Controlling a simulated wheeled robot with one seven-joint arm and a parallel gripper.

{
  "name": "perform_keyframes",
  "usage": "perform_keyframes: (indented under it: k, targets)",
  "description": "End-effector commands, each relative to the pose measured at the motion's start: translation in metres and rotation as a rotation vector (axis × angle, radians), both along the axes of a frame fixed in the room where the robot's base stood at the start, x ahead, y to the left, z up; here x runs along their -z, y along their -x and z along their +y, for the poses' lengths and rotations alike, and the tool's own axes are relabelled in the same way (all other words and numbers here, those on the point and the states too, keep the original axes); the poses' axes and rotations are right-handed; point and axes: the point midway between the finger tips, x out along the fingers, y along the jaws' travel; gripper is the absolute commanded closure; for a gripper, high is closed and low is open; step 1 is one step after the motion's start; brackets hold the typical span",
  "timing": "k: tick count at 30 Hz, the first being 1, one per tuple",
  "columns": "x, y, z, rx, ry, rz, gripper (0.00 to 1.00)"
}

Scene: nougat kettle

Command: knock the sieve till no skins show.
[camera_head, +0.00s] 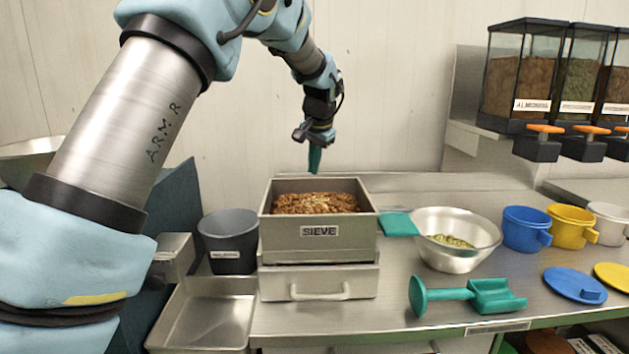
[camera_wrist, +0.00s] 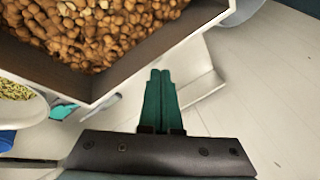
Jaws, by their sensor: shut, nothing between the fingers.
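The sieve (camera_head: 320,236) is a metal box labelled SIEVE, standing on a metal drawer unit (camera_head: 318,284) with a handle. It is full of brown nuts (camera_head: 315,203), with paler ones in the middle. The nuts also show in the wrist view (camera_wrist: 100,30), where brown skins cannot be told clearly from unskinned nuts. My gripper (camera_head: 314,158) is above and behind the sieve's back edge, its green fingers shut and empty. In the wrist view the fingers (camera_wrist: 160,95) are together beside the sieve's wall (camera_wrist: 185,35), apparently apart from it.
A metal bowl (camera_head: 455,258) with green bits stands right of the sieve, with a green scoop (camera_head: 470,295) in front. Blue (camera_head: 525,230) and yellow (camera_head: 570,227) cups stand further right. A grey bucket (camera_head: 229,242) and empty tray (camera_head: 208,315) are left. Dispensers (camera_head: 520,85) stand at the back right.

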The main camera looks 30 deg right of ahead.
Motion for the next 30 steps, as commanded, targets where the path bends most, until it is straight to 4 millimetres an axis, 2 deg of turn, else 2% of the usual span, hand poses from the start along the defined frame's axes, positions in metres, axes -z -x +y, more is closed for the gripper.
perform_keyframes:
  k: [30]
  targets:
    - [0.0091,0.0019,0.0009,0.000,-0.001,0.000,1.00]
